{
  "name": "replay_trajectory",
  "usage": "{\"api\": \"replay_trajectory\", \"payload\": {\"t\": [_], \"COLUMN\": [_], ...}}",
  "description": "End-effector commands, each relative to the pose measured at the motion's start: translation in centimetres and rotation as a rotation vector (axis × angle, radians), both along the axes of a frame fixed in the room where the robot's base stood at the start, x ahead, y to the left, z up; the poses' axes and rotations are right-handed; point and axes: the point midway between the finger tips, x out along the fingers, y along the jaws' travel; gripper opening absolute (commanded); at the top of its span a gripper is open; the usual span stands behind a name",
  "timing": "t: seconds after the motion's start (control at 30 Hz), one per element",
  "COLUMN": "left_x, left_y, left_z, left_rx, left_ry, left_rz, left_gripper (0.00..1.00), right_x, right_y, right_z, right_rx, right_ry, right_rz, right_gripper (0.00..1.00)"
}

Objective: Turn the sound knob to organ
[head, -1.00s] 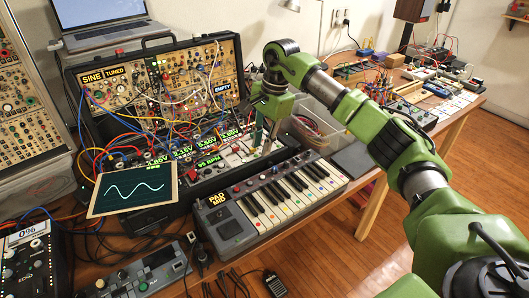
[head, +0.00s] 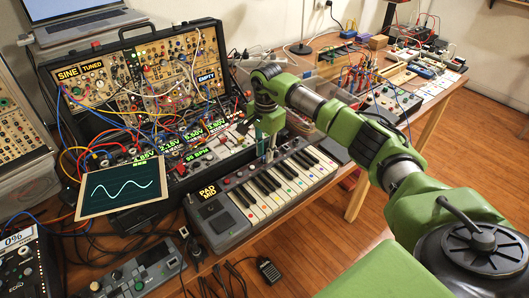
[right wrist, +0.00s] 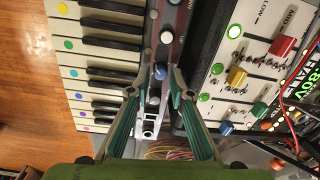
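The keyboard (head: 222,222) lies on the table, with a small display (head: 209,191) whose upper line reads PAD. A row of small knobs runs along its panel above the keys. In the right wrist view a blue knob (right wrist: 160,71) on this panel sits between my right fingertips, beside a white knob (right wrist: 166,37). I cannot read a label naming the sound knob. My right gripper (head: 266,156) is over the panel's far part, pointing down. In the right wrist view its fingers (right wrist: 161,76) are apart, a narrow gap around the blue knob; contact is unclear. My left gripper is out of view.
A synth case (head: 140,80) with many patch cables stands behind the keyboard. A slider panel (right wrist: 235,75) with coloured caps is close to the right finger. A tablet (head: 122,186) with a wave stands left. Open wooden floor (head: 330,240) lies beyond the table edge.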

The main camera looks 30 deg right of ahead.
Motion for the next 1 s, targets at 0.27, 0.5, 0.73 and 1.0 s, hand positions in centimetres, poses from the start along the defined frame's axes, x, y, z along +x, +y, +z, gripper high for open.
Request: {"api": "replay_trajectory", "payload": {"t": [0.27, 0.5, 0.73, 1.0], "left_x": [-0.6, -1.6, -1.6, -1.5], "left_y": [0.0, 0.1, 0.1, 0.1], "left_z": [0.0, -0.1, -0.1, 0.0], "left_rx": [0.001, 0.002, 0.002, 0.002], "left_ry": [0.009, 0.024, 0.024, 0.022], "left_rz": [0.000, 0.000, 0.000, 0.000], "left_gripper": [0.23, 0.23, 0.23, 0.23], "right_x": [0.0, 0.0, 0.0, 0.0], "right_y": [0.0, 0.0, 0.0, 0.0], "right_z": [-0.9, -0.9, -0.9, -0.9], "right_rx": [-0.001, 0.000, 0.000, 0.000], "right_ry": [0.000, 0.000, 0.001, 0.002], "right_rz": [0.001, 0.001, -0.003, -0.081], "right_gripper": [0.20, 0.00, 0.00, 0.00]}}
